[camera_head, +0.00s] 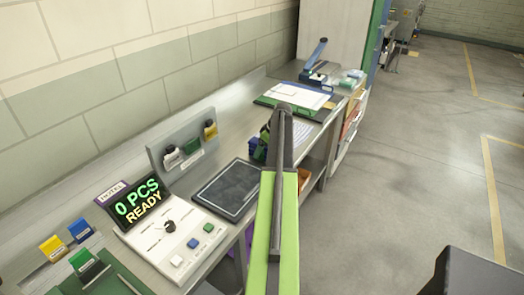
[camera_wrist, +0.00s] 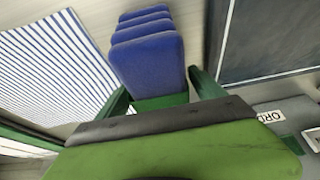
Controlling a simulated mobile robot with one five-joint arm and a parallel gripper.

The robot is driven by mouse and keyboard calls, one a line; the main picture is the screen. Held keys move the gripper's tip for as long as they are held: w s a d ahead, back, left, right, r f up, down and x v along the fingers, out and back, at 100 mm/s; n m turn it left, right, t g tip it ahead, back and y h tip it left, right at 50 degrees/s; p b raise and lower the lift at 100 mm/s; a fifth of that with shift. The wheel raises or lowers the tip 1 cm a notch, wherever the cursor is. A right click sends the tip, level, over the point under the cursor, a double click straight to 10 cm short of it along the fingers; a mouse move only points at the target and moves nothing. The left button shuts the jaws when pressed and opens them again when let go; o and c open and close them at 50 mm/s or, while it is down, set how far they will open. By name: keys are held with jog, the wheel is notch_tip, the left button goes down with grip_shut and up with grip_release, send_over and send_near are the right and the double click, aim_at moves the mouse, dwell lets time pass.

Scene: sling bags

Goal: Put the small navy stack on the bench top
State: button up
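The small navy stack (camera_wrist: 146,58) shows in the wrist view as several blue, round-cornered layers with a green face at the near end. My gripper (camera_wrist: 161,88) has one green finger on each side of this near end. The fingers stand wide apart with the stack between them; I cannot tell whether they press on it. In the head view my arm hides most of the gripper, and only a small dark and green patch shows left of the arm. The bench top (camera_head: 228,133) is a grey metal surface along the wall.
A dark mat (camera_head: 228,189) lies beside a control box (camera_head: 172,236) reading "0 PCS READY". A small rack (camera_head: 186,145) stands against the wall. A clipboard (camera_head: 299,95) and blue-handled tool (camera_head: 316,67) are farther back. In the wrist view, striped material (camera_wrist: 50,68) lies left.

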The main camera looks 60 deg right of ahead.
jog(key=p+v, duration=0.5)
jog(key=v, duration=0.1)
jog(key=p+v, duration=0.5)
jog(key=p, duration=0.1)
jog(key=shift+w+r, duration=0.1)
jog(key=shift+r, duration=0.35)
jog(key=shift+s+r+p, duration=0.25)
jog(key=shift+r+p, duration=0.1)
jog(key=shift+f, duration=0.1)
